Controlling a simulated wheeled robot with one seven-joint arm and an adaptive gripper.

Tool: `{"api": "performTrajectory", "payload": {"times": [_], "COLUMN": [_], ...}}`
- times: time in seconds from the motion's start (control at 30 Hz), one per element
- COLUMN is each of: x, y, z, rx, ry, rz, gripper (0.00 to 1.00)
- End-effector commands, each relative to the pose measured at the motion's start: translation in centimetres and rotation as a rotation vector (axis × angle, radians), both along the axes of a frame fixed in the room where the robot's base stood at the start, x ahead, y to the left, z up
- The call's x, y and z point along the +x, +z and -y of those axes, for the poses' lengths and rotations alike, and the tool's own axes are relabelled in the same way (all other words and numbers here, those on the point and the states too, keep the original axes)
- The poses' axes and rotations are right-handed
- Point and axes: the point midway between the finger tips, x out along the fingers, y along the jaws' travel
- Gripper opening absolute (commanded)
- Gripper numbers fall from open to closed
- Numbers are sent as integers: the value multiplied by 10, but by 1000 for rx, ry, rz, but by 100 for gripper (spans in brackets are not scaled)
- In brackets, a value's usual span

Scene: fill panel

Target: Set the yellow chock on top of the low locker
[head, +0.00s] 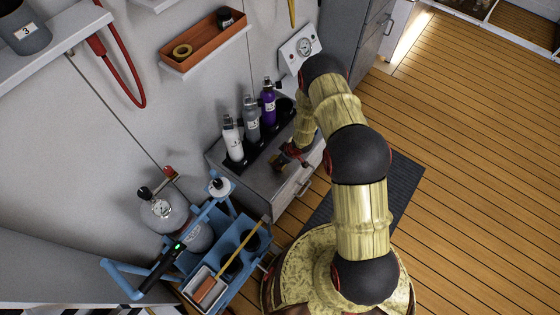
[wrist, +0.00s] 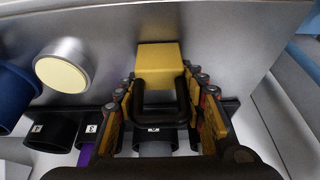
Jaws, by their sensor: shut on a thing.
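The yellow chock (wrist: 160,58) has a dark loop handle and shows between my fingers in the wrist view. My gripper (wrist: 158,105) is shut on it at the handle. In the head view my gripper (head: 290,157) is small and dark red, over the top of the low grey locker (head: 293,194), just right of the bottle rack. The chock cannot be made out in the head view. Behind the chock in the wrist view is a plain grey surface; I cannot tell whether the chock touches it.
White, grey and purple bottles (head: 268,103) stand in a black rack at the locker's back. A blue caddy (head: 232,232) and a gauge canister (head: 165,214) stand at left. The wooden floor at right is clear.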

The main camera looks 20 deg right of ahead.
Motion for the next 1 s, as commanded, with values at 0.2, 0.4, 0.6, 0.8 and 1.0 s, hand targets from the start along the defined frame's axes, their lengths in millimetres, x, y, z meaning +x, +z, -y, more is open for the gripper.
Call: {"api": "performTrajectory", "payload": {"times": [0.2, 0.4, 0.6, 0.8, 1.0], "x": [0, 0, 0, 0, -4], "y": [-3, -2, -2, -1, 18], "z": [0, 0, 0, 0, 4], "rx": [0, 0, 0, 0, 0], "ry": [0, 0, 0, 0, -1], "rz": [0, 0, 0, 0, 1], "gripper": [41, 52, 58, 58, 58]}}
